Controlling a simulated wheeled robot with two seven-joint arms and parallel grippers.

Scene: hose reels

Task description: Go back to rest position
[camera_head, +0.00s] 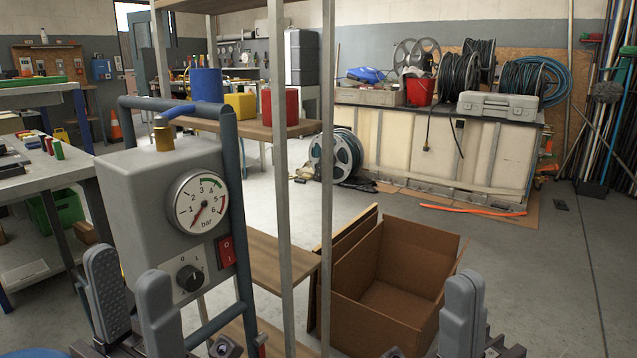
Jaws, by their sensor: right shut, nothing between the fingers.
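My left gripper (131,295) is at the bottom left, in front of the grey machine with a pressure gauge (202,201). Its two grey fingers point up and stand apart with a gap, and nothing shows between them. My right gripper (462,312) is at the bottom right, in front of the right side of an open cardboard box (385,325). Its fingers are together, pointing up, and hold nothing. The lower parts of both grippers are cut off by the picture's bottom edge.
A metal shelf (283,200) with blue, yellow and red containers stands mid-left. A workbench (430,150) with hose reels, a red bucket (419,91) and a grey case (497,106) is at the back. An orange strip (470,210) lies on the floor. Open floor (540,280) is at right.

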